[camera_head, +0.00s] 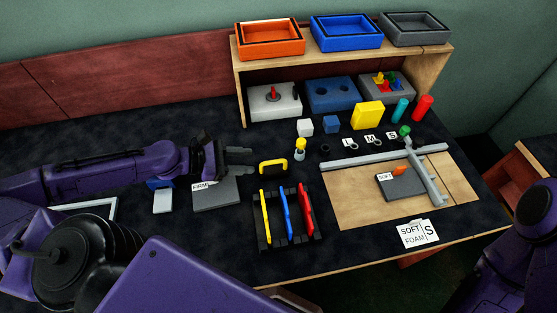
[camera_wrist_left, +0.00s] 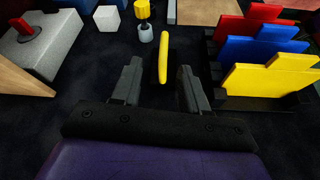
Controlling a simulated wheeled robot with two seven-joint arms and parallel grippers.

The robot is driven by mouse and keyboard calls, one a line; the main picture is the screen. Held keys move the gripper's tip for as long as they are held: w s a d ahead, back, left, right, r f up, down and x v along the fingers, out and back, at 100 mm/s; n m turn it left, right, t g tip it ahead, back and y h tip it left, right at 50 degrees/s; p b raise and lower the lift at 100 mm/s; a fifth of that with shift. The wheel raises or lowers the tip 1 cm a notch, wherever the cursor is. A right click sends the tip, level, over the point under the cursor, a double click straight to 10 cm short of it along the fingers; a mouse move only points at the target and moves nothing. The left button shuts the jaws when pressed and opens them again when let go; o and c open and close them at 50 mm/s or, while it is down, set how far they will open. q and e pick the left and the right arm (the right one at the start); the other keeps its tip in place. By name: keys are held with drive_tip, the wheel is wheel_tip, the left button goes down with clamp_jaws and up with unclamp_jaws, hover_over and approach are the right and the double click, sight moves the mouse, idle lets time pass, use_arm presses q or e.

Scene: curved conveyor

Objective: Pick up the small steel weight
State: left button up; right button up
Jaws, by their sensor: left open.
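The weight is farther out, slightly left of that handle. My right gripper is out of view.
A black rack (camera_head: 262,240) with yellow, blue and red pieces stands in front. A grey foam block (camera_head: 216,193) lies under the left gripper. White (camera_head: 305,128) and blue (camera_head: 331,124) cubes stand behind the weight. A wooden board (camera_head: 350,208) with a grey T-shaped bar is at right.

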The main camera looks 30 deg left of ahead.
sight(272, 162)
use_arm(q)
drive_tip(key=b+x, duration=0.5)
drive_tip(key=x, duration=0.3)
drive_tip(key=shift+s+d+f, duration=0.1)
drive_tip(key=shift+d+f, duration=0.1)
drive_tip(key=shift+d, duration=0.2)
drive_tip(key=shift+r, duration=0.15)
drive_tip(key=shift+r, duration=0.1)
clamp_jaws()
